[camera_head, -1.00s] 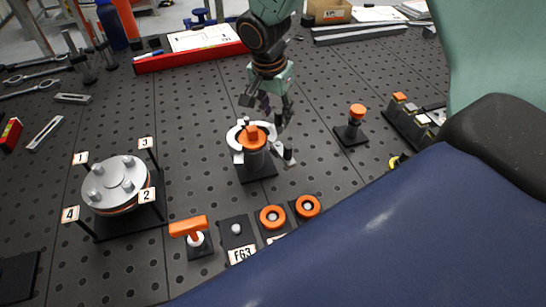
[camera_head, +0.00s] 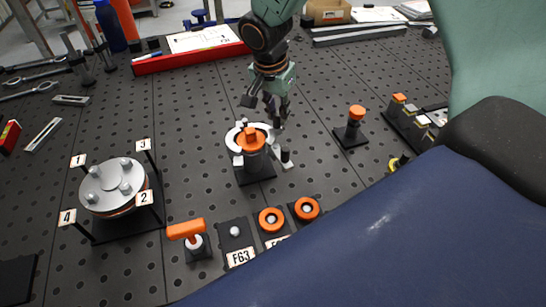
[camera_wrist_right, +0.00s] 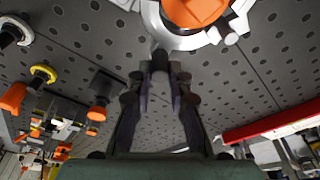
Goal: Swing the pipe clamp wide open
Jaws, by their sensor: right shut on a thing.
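The white pipe clamp (camera_head: 233,138) sits around a grey pipe stub with an orange top (camera_head: 251,140), on a dark square base. A white arm of the clamp reaches out to the right and ends near a dark knob (camera_head: 286,157). My right gripper (camera_head: 266,107) is just behind the clamp, pointing down. In the right wrist view its fingers (camera_wrist_right: 160,72) are closed together on a small part of the clamp, beside the white ring (camera_wrist_right: 185,42). The fingers partly hide what they hold. My left gripper is not in view.
A numbered flange (camera_head: 112,185) stands at left. An orange T-handle (camera_head: 187,229) and two orange rings (camera_head: 271,220) are in front. An orange-topped post (camera_head: 356,113) stands right of the clamp.

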